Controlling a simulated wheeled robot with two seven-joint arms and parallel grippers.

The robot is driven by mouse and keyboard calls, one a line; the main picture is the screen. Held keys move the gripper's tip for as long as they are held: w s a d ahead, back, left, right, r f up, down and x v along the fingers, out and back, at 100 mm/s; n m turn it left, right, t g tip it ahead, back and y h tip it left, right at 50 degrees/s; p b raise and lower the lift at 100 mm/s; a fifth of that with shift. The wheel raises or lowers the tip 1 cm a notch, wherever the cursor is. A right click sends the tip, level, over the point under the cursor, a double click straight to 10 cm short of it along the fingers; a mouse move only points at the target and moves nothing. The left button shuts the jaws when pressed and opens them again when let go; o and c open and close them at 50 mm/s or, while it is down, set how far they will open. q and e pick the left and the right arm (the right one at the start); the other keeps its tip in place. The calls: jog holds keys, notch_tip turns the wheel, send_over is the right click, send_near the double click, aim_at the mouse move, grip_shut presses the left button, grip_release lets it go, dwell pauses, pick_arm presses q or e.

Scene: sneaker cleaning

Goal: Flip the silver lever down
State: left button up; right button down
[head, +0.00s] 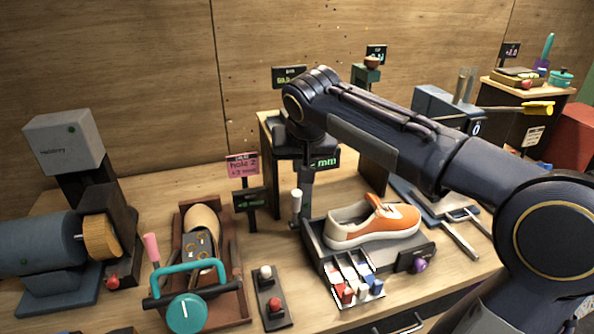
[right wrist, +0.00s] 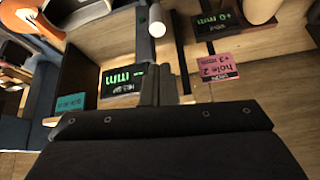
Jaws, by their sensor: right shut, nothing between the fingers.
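The silver lever (head: 296,203) stands upright at the left edge of the dark tray that holds the shoe. It also shows at the top of the right wrist view (right wrist: 156,20) as a pale rounded post. My right gripper (head: 306,190) points down just beside the lever, on its right in the head view. Its fingers are together (right wrist: 158,85) with nothing between them. Whether they touch the lever cannot be told. My left gripper is not in the head view.
An orange and white sneaker (head: 375,222) lies in the dark tray (head: 313,237). Small coloured blocks (head: 355,283) sit in front. A pink sign (head: 243,165) and a dark display (head: 251,200) stand left of the lever. A wooden shoe-last holder (head: 237,285) lies farther left.

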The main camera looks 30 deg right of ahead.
send_over(296, 210)
jog(key=w+d, duration=0.1)
jog(key=w, duration=0.1)
jog(key=f, duration=0.7)
jog(key=shift+s+f, duration=0.25)
jog(key=shift+f, duration=0.05)
